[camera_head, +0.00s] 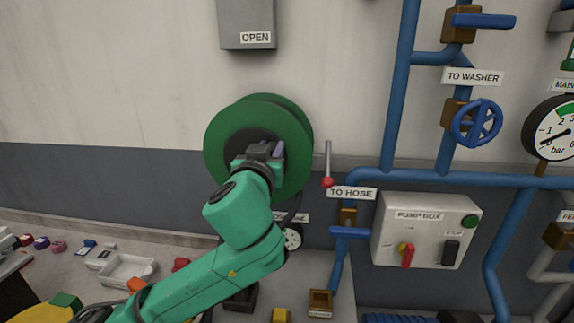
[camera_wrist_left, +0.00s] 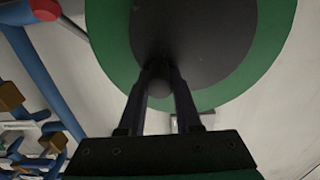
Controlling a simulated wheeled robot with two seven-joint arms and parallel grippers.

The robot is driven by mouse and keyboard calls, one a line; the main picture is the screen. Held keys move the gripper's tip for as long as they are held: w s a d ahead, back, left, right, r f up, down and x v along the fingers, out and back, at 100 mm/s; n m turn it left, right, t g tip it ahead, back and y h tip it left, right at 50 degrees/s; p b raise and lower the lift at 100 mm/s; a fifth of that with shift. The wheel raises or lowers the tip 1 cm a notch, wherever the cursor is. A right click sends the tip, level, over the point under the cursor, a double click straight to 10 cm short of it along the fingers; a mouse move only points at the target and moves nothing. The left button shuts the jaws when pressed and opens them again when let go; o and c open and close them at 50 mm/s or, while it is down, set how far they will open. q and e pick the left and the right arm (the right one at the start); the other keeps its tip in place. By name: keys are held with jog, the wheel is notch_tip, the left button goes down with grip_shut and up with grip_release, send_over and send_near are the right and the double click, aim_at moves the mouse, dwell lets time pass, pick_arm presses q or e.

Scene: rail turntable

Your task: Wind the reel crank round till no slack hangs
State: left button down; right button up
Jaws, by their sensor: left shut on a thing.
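The green reel (camera_head: 225,140) is on the wall, its dark hub mostly hidden behind my left gripper (camera_head: 265,152). In the left wrist view the reel (camera_wrist_left: 270,35) shows its green rim and dark face. My left gripper (camera_wrist_left: 160,80) is shut on a dark rounded knob (camera_wrist_left: 158,87) in front of that face, apparently the crank handle. The crank arm itself cannot be made out. A thin dark hose (camera_head: 296,205) seems to hang below the reel's right side, partly hidden by my arm. My right gripper is not in view.
A grey lever with a red ball (camera_head: 327,182) stands right of the reel. Blue pipes (camera_head: 398,100), a blue valve handle (camera_head: 350,232) and the pump box (camera_head: 425,230) lie further right. A white tray (camera_head: 126,270) and small items are at lower left. The wall left of the reel is clear.

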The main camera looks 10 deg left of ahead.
pick_arm(q)
jog(key=shift+a+r, duration=0.4)
jog(key=shift+a, duration=0.1)
jog(key=shift+f, duration=0.1)
jog(key=shift+a, duration=0.15)
jog(key=shift+a, duration=0.6)
jog(key=shift+a, duration=0.15)
